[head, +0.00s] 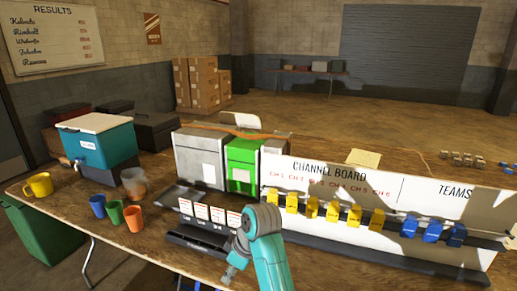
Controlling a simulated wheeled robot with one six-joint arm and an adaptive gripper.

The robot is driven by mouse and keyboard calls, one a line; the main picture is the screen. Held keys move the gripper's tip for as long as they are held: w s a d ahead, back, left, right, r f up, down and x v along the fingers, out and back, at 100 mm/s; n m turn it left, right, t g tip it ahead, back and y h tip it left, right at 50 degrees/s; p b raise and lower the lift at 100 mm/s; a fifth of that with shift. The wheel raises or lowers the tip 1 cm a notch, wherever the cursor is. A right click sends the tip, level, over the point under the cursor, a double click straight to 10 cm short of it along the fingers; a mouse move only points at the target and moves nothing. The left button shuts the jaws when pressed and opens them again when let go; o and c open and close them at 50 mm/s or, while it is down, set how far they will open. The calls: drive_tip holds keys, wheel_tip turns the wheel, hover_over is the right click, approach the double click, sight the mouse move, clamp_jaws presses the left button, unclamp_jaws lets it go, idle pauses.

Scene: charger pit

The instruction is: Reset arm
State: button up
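My teal arm rises from the bottom edge of the head view and bends at an elbow-like joint in front of the table. My gripper (231,271) is the small grey part low to the left of the arm, near the table's front edge. It is too small and dark to tell whether its fingers are open or shut. I see nothing clearly held in it. A black charger tray (203,242) with several white-and-red cards lies just behind and left of it.
The channel board (320,183) with yellow and blue tags stands right of the arm. Grey and green boxes (241,163) stand behind the tray. Several cups (134,218) and a teal cooler (98,145) are at the left. The wooden table (165,255) has bare room at front left.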

drive_tip(key=s+d+f+m+t, duration=0.2)
drive_tip(key=s+d+f, duration=0.15)
drive_tip(key=f, duration=0.45)
drive_tip(key=s+d+f+m+t, duration=0.1)
drive_tip(key=s+d+f+m, duration=0.2)
drive_tip(key=f, duration=0.6)
drive_tip(key=s+d+f+m+t+h, duration=0.1)
drive_tip(key=s+d+f+m+t, duration=0.1)
drive_tip(key=s+d+f, duration=0.4)
drive_tip(key=s+d+f+m+t, duration=0.15)
drive_tip(key=s+d, duration=0.25)
drive_tip(key=s, duration=0.4)
drive_tip(key=s+d+r+m+t+h, duration=0.1)
drive_tip(key=s+d+r+t, duration=0.2)
drive_tip(key=s, duration=0.5)
drive_tip(key=s+d+r+m+h, duration=0.1)
drive_tip(key=s+d+r+m, duration=0.2)
drive_tip(key=s, duration=0.4)
drive_tip(key=s+d+r+t+h, duration=0.1)
drive_tip(key=s+d+r+t, duration=0.15)
drive_tip(key=s+r, duration=0.4)
drive_tip(key=s+r+m+t, duration=0.1)
drive_tip(key=s+r, duration=0.6)
drive_tip(key=shift+s+d, duration=0.3)
drive_tip(key=shift+d, duration=0.15)
drive_tip(key=shift+r+m, duration=0.1)
drive_tip(key=shift+m, duration=0.15)
